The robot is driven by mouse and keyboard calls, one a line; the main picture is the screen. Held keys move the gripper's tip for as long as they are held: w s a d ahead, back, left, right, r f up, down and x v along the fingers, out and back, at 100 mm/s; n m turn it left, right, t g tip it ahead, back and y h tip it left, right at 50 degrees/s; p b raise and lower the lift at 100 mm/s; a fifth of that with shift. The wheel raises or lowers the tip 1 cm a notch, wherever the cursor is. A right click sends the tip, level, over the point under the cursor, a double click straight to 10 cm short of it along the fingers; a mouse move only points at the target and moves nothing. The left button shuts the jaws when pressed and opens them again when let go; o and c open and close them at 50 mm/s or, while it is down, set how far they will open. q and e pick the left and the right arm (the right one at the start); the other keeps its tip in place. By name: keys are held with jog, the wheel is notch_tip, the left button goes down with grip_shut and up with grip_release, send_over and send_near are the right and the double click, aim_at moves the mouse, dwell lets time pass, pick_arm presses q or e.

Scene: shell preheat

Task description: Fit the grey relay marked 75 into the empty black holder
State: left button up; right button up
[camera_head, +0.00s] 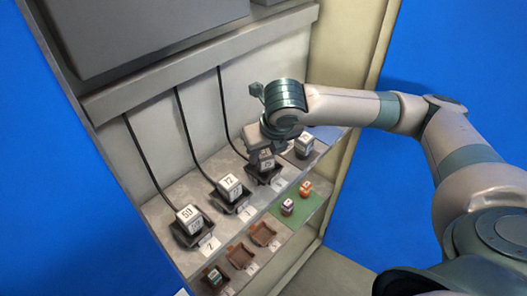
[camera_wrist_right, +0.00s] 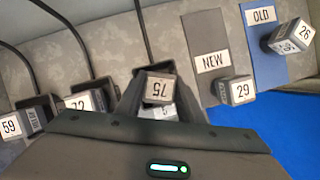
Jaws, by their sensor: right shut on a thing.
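The grey relay marked 75 (camera_wrist_right: 158,88) is between the fingers of my right gripper (camera_wrist_right: 157,98), its label upside down in the wrist view. In the head view my right gripper (camera_head: 264,150) points down and is shut on this relay (camera_head: 266,163). The relay is at the rightmost black holder (camera_head: 263,180), in it or just above it; I cannot tell whether it is seated. Two other black holders to the left hold the relays marked 72 (camera_head: 229,183) and 59 (camera_head: 188,214). My left gripper is not in view.
A relay marked 29 (camera_wrist_right: 236,90) stands by the NEW strip (camera_wrist_right: 211,50); one marked 26 (camera_wrist_right: 290,38) is on the blue OLD strip (camera_wrist_right: 262,70). Black cables run down to the holders. A lower shelf has a green mat (camera_head: 301,208) and brown holders (camera_head: 263,233).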

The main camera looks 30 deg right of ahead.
jog(key=shift+f, duration=0.3)
jog(key=o, duration=1.1)
jog(key=shift+r, duration=0.15)
jog(key=shift+r, duration=0.2)
jog(key=b+v, duration=0.1)
jog(key=v, duration=1.1)
